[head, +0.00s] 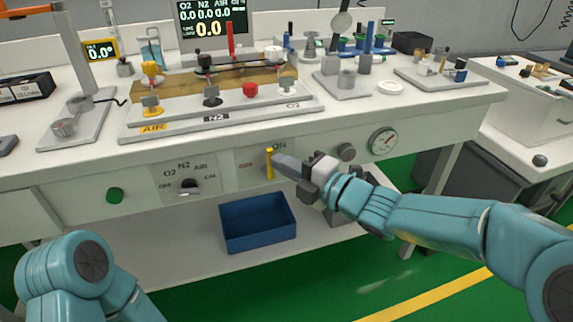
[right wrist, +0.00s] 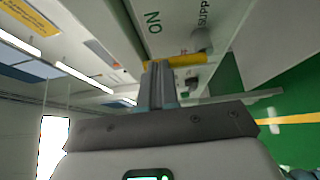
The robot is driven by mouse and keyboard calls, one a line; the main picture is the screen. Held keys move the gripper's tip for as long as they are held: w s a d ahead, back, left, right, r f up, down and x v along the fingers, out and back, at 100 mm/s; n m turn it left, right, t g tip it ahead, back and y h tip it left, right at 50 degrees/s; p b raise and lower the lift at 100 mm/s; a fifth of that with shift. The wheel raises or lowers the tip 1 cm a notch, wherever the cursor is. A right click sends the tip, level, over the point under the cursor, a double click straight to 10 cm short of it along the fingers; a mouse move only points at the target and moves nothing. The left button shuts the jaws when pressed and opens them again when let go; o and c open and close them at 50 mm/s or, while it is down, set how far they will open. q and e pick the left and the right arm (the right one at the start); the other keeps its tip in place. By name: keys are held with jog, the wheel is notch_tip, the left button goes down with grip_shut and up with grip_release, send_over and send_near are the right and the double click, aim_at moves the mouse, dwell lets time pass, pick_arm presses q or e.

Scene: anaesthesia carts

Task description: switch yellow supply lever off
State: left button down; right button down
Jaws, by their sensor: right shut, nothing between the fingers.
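The yellow supply lever (head: 270,165) stands upright on the white front panel of the bench, just below the word ON. A small red label is to its left. My right gripper (head: 280,161) is shut, with its fingertips close at the right side of the lever. In the right wrist view the lever (right wrist: 182,61) lies across just beyond the tips of the closed fingers (right wrist: 160,72); I cannot tell whether they touch. Nothing is held. My left gripper is out of view; only my left arm shows at the lower left.
A selector knob (head: 188,185) and a green knob (head: 115,195) are on the panel to the left. A dark knob (head: 347,152) and a round gauge (head: 383,142) are to the right. A blue bin (head: 258,238) stands on the shelf below. Fittings crowd the bench top.

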jog(key=shift+s+a+r+n+h, duration=0.1)
jog(key=shift+a+r+n+h, duration=0.15)
jog(key=shift+n, duration=0.25)
jog(key=s+a+f+n+h+p, duration=0.2)
jog(key=a+n+h+p, duration=0.1)
jog(key=a+n+h, duration=0.3)
jog(key=n+h, duration=0.2)
jog(key=shift+f+n+g+h, duration=0.3)
jog(key=shift+n+g+h, duration=0.05)
jog(key=shift+n+g, duration=0.05)
dwell(0.6)
jog(key=shift+w+d+f, duration=0.25)
jog(key=shift+d+f, duration=0.05)
jog(key=shift+d, duration=0.35)
jog(key=shift+r, duration=0.1)
